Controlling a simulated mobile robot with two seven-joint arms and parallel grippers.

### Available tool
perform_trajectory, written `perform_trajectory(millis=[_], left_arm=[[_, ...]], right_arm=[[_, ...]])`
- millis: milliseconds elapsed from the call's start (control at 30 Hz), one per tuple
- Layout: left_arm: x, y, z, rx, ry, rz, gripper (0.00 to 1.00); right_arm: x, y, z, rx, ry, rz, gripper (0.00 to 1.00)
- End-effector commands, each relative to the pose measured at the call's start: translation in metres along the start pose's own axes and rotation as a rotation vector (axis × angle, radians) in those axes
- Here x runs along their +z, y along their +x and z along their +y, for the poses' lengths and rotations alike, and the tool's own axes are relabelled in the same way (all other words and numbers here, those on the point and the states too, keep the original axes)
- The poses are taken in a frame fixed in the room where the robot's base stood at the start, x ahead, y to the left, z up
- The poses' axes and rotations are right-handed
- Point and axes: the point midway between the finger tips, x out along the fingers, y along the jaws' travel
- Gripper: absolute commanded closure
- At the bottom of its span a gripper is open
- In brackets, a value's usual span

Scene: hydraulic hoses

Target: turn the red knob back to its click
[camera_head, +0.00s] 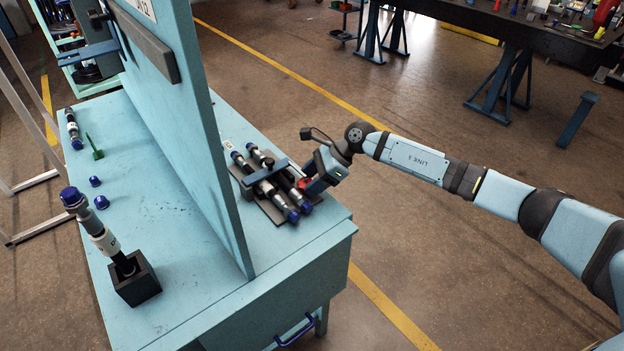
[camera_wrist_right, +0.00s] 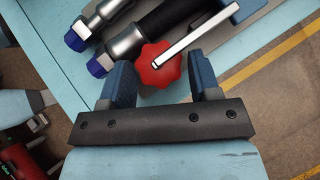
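The red knob (camera_head: 304,183) is on the clamp over the hoses at the right part of the bench. In the right wrist view the red lobed knob (camera_wrist_right: 154,74) has a pale bar across its top. My right gripper (camera_head: 312,182) is at the knob; in its wrist view the two blue fingers (camera_wrist_right: 161,78) stand apart on either side of it. Narrow gaps seem to show, so I cannot tell whether either finger touches. Two dark hoses with metal fittings and blue ends (camera_head: 292,214) lie beside the knob. My left gripper is not in view.
A tall blue panel (camera_head: 190,110) divides the bench. Left of it, a capped hose end (camera_head: 104,240) stands in a black block (camera_head: 137,283), near loose blue caps (camera_head: 101,202) and a green tool (camera_head: 94,147). The bench front right of the panel is clear.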

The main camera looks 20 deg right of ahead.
Motion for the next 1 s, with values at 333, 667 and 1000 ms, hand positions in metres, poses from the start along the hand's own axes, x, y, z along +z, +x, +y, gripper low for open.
perform_trajectory(millis=[333,667,1000], left_arm=[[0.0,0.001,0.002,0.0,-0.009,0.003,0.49],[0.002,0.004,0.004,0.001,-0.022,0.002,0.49],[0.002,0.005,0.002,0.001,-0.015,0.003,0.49]], right_arm=[[0.0,-0.015,0.0,-0.001,-0.001,-0.001,0.43],[-0.001,-0.088,0.0,-0.002,-0.001,0.001,0.43],[0.0,-0.135,0.0,0.0,0.0,0.0,0.43]])
